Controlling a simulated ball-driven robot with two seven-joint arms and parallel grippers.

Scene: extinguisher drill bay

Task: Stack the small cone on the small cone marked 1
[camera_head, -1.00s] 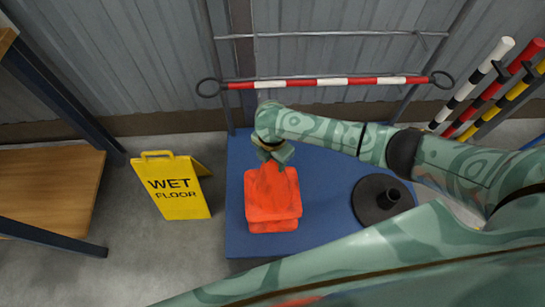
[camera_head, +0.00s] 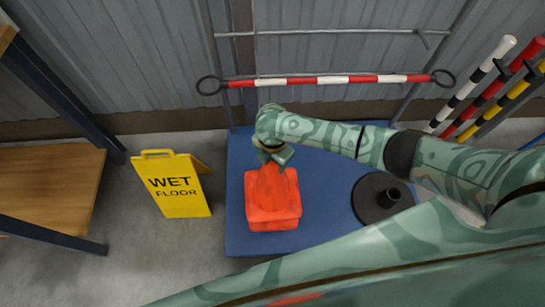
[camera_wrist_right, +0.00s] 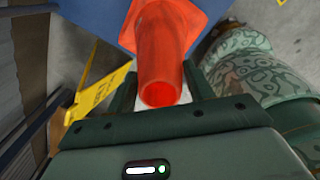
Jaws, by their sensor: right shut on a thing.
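An orange-red small cone (camera_head: 271,200) is upright over the blue mat (camera_head: 330,235) in the head view. My right gripper (camera_head: 272,158) is shut on its top from above. In the wrist view the fingers of my right gripper (camera_wrist_right: 160,88) sit on either side of the cone (camera_wrist_right: 165,40), whose open top faces the camera. The square base looks thick in the head view. I cannot tell whether a second cone is nested under it, and no mark 1 shows. My left gripper is not in view.
A black round base (camera_head: 382,200) with a short stub stands on the mat's right. A yellow wet-floor sign (camera_head: 178,185) stands left of the mat. A red-white bar (camera_head: 330,81) crosses behind, striped poles (camera_head: 480,85) lean at right, and a wooden shelf (camera_head: 55,185) is at left.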

